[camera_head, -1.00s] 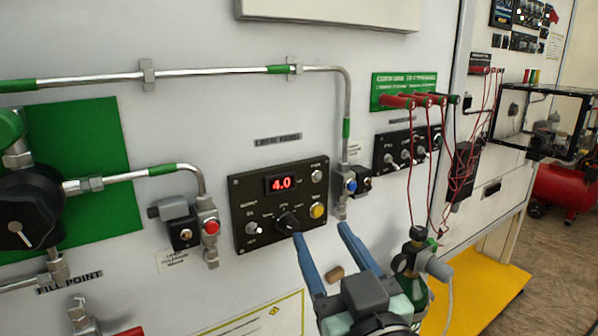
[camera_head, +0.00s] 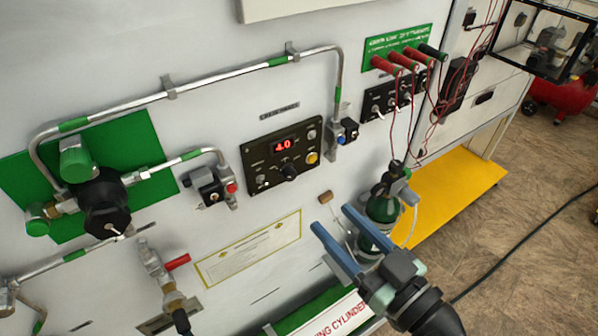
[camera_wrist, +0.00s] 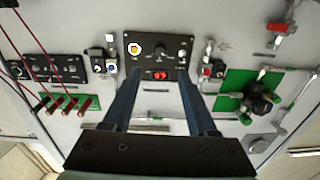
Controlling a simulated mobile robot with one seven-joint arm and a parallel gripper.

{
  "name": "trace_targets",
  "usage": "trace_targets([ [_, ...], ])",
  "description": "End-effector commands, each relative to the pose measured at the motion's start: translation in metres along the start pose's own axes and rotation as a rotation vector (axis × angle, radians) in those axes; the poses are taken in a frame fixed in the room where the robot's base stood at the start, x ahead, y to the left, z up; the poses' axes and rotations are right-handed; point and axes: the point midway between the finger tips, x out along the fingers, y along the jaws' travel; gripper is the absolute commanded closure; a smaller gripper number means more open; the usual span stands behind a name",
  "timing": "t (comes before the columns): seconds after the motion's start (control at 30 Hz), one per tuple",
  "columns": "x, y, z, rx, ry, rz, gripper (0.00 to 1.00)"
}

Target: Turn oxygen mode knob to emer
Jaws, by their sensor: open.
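The black control panel (camera_head: 258,153) is on the white wall, with a red display reading 4.0 (camera_head: 283,143). Its black rotary knob (camera_head: 289,170) sits below the display; its labels are too small to read, so its setting is unclear. The panel is upside down in the wrist view (camera_wrist: 184,64), where the knob (camera_wrist: 161,47) appears above the display. My gripper (camera_head: 333,219) is open and empty, below and right of the panel in the head view. Its blue fingers point toward the wall, apart from the knob. In the wrist view my gripper (camera_wrist: 155,77) straddles the display's position.
A yellow button (camera_head: 312,157) and small switches lie close to the knob. A valve with a blue cap (camera_head: 343,133) is right of the panel, one with a red cap (camera_head: 231,187) left. A green cylinder (camera_head: 384,205) stands behind my gripper.

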Motion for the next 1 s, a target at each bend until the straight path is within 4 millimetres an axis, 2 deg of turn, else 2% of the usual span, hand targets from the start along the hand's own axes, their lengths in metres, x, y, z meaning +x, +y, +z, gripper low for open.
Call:
trace_targets([
  [0.3, 0.069, -0.001, -0.005, 0.001, 0.000, -0.004, 0.42],
  [0.5, 0.096, -0.001, -0.003, 0.001, -0.001, -0.002, 0.42],
  [0.67, 0.106, -0.001, -0.001, -0.001, -0.001, -0.001, 0.42],
  [0.93, 0.107, 0.000, 0.000, -0.001, -0.002, 0.000, 0.42],
  [1.0, 0.107, 0.000, 0.000, -0.001, -0.001, 0.000, 0.52],
])
